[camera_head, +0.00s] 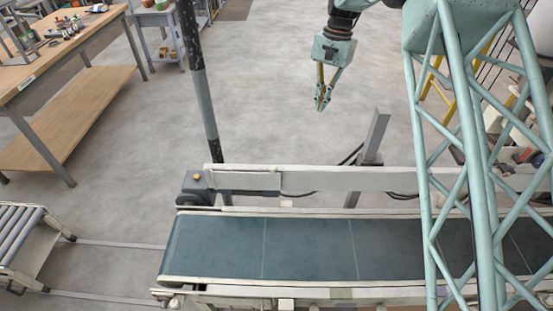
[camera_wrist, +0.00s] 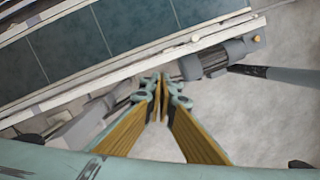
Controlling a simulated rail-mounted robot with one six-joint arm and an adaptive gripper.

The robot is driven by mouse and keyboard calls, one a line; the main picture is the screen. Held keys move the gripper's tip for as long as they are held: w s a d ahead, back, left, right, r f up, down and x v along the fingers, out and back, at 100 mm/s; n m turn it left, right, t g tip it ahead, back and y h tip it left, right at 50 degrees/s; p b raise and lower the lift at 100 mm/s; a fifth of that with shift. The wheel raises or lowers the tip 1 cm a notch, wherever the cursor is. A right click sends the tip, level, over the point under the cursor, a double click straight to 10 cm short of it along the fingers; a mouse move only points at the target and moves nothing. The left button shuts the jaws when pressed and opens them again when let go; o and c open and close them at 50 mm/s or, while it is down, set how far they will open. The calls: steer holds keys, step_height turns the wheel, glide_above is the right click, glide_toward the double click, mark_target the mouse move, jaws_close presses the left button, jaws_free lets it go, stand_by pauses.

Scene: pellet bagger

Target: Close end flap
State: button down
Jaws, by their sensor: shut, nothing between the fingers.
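My gripper (camera_head: 321,104) hangs above the floor behind the conveyor, fingers pointing down. Its fingers are shut with nothing between them; the wrist view shows the closed tips (camera_wrist: 162,85) near the conveyor's side rail. The conveyor (camera_head: 310,245) has a dark blue belt and pale rails; its left end is open to view. It also crosses the upper left of the wrist view (camera_wrist: 130,25). I cannot make out a part that is clearly the end flap in either view. My gripper is apart from the conveyor.
A grey motor (camera_head: 196,186) sits at the conveyor's left end, beside a dark pole (camera_head: 203,95). A grey upright post (camera_head: 376,135) rises behind the side rail. A roller table (camera_head: 25,245) stands at left, a wooden workbench (camera_head: 75,120) farther back. Floor around my gripper is clear.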

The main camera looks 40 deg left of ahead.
steer(key=s+a+f, duration=0.2)
steer(key=a+f, duration=0.4)
steer(key=f, duration=0.2)
steer(key=s+a+f, duration=0.3)
steer(key=a+f, duration=0.3)
steer(key=f, duration=0.2)
steer(key=shift+g+h+p, duration=0.3)
steer(key=shift+g+p, duration=0.1)
steer(key=shift+s+a+f, duration=0.1)
steer(key=shift+f, duration=0.1)
steer(key=shift+s+d+f+b, duration=0.15)
steer(key=shift+s+f+b, duration=0.1)
steer(key=shift+s+f, duration=1.1)
steer(key=shift+s+d+f+b, duration=0.2)
steer(key=shift+s+f, duration=0.5)
steer(key=shift+f, duration=1.3)
steer(key=shift+s+d+f+b, duration=0.15)
steer(key=shift+s+f+b, duration=0.1)
steer(key=shift+s+f, duration=1.1)
steer(key=shift+w+f, duration=0.3)
steer(key=shift+w, duration=0.05)
steer(key=shift+s, duration=0.2)
